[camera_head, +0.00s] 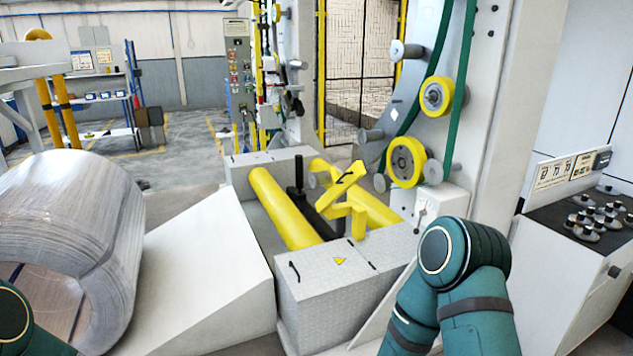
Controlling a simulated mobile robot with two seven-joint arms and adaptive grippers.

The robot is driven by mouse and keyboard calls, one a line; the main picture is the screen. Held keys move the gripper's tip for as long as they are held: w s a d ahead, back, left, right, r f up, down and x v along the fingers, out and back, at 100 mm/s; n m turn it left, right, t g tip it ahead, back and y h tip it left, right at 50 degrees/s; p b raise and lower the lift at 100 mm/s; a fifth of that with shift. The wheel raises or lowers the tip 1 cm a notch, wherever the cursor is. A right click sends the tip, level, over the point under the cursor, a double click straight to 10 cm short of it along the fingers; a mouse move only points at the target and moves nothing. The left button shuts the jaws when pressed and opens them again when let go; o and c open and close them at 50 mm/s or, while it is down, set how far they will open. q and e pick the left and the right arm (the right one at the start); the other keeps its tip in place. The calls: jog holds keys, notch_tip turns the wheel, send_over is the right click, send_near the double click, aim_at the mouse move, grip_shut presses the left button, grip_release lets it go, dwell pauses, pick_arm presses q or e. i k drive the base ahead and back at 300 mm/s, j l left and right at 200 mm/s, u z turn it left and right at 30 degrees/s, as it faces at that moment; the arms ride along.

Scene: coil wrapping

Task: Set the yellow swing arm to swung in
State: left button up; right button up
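A yellow swing arm (338,190) with a dark mark on its upper face stands in the middle of the view. It is tilted, with its upper end to the right, and a yellow bracket shows below it. It stands between a long yellow roller (286,210) on its left and a second yellow roller (378,209) on its right, which it partly hides. I cannot tell from this view how far it is swung. Neither of my grippers is in view. Only green links of my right arm show at the lower right and a bit of my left arm at the lower left corner.
A large wrapped coil (62,215) lies at the left beside a white ramp (195,275). A grey box (335,290) stands in front of the rollers. A white machine frame with yellow wheels (406,162) rises behind. A knob panel (590,218) is at the right.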

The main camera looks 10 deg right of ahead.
aim_at(338, 187)
jog(key=i+j+z, duration=0.1)
jog(key=i, duration=0.6)
jog(key=i+j+z, duration=0.15)
jog(key=i, duration=0.5)
